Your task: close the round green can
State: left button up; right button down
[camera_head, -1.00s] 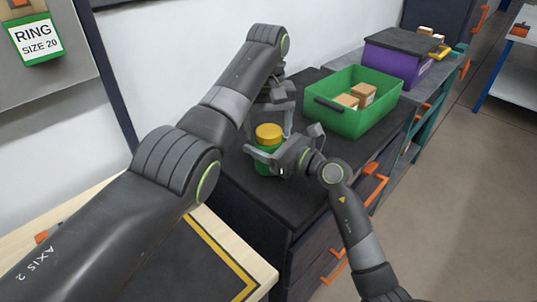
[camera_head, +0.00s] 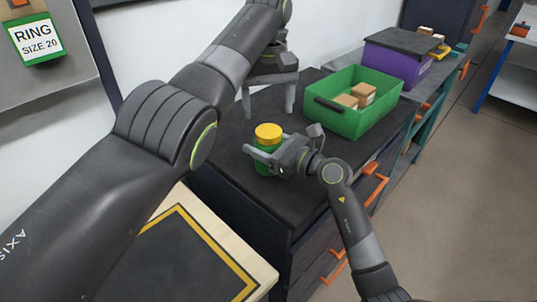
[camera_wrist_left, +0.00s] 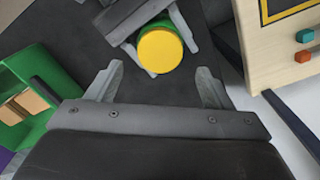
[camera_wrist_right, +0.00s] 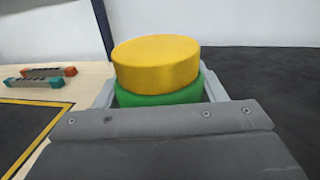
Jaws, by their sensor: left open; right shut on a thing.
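The round green can (camera_head: 263,164) stands upright on the dark cabinet top, with a yellow lid (camera_head: 268,132) sitting level on it. The lid also shows in the left wrist view (camera_wrist_left: 160,50) and in the right wrist view (camera_wrist_right: 156,62). My right gripper (camera_head: 263,156) is shut on the can's green body (camera_wrist_right: 160,98), below the lid. My left gripper (camera_head: 269,108) is open and empty, above and behind the can, apart from the lid. In the left wrist view its fingers (camera_wrist_left: 159,85) point towards the can with clear space between.
A green bin (camera_head: 345,119) with small cardboard boxes stands at the back right of the cabinet top (camera_head: 226,152). Behind it is a purple box (camera_head: 398,66) with a dark lid. A wooden table (camera_head: 258,273) with a yellow-edged mat is at the front left.

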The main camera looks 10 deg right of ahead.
aim_at(268, 130)
pick_arm(q)
jog(key=shift+r+n, duration=0.9)
jog(key=shift+r, duration=0.1)
jog(key=shift+f, duration=0.1)
jog(key=shift+f, duration=3.95)
jog(key=c, duration=1)
jog(key=shift+m, duration=1.6)
